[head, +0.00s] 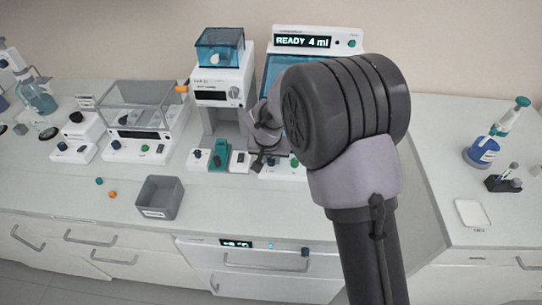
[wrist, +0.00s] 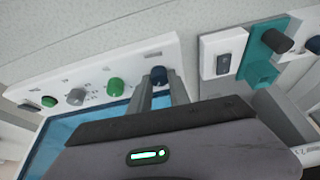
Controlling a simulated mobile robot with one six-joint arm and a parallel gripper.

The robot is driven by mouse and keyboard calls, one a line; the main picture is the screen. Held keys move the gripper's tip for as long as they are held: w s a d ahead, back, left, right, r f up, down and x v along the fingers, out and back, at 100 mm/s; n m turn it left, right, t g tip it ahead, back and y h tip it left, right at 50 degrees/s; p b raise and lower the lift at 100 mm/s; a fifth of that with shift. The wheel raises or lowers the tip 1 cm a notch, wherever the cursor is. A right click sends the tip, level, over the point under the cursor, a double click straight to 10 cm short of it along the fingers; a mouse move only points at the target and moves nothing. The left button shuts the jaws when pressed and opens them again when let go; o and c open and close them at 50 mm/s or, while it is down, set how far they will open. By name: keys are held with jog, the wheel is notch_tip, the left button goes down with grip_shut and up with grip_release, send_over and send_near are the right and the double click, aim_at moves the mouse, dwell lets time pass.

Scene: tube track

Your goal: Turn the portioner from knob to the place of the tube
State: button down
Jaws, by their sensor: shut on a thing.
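The portioner (head: 317,42) stands at the back centre, its display reading "READY 4 ml", with a blue-tinted front partly hidden by my arm. Its white front panel (wrist: 90,72) shows in the wrist view with a dark blue knob (wrist: 158,74), two green knobs and a grey knob (wrist: 76,96). My gripper (wrist: 160,88) is shut on the dark blue knob, one finger on each side. In the head view my gripper (head: 257,162) is small and partly hidden at the panel's left end. The panel's labels are too small to read, and I cannot make out a tube.
Left of the portioner stands a white dispenser (head: 222,92) with a blue hopper. A teal block (wrist: 262,60) and a black switch (wrist: 223,63) sit close beside my gripper. A grey bin (head: 160,197) stands near the front edge.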

jog(key=n+p, duration=0.1)
jog(key=p, duration=0.1)
jog(key=n+y+p, duration=0.1)
jog(key=p, duration=0.1)
jog(key=shift+d+r+n, duration=0.15)
jog(key=shift+r+n, duration=0.15)
jog(key=shift+n, duration=0.1)
jog(key=shift+f+n+y, duration=0.3)
jog(key=shift+n+y, duration=0.1)
jog(key=shift+n, duration=0.5)
jog(key=shift+w+f+n+g+y+b, duration=0.15)
jog(key=shift+f+n+g+y+b, duration=0.2)
jog(key=shift+n+b, duration=0.7)
jog(key=n+b, duration=0.1)
jog(key=b, duration=0.3)
jog(key=shift+d+f+n+y, duration=0.1)
jog(key=shift+n+y, duration=0.15)
jog(key=shift+y, duration=0.1)
jog(key=n+b, duration=0.1)
jog(key=n+g+b, duration=0.1)
jog(key=shift+r+y+b, duration=0.25)
jog(key=shift+y+b, duration=0.05)
jog(key=shift+r+n+b, duration=0.15)
jog(key=shift+n+b, duration=0.35)
jog(key=shift+n, duration=0.5)
jog(key=shift+g, duration=0.35)
jog(key=c, duration=1.2)
grip_release()
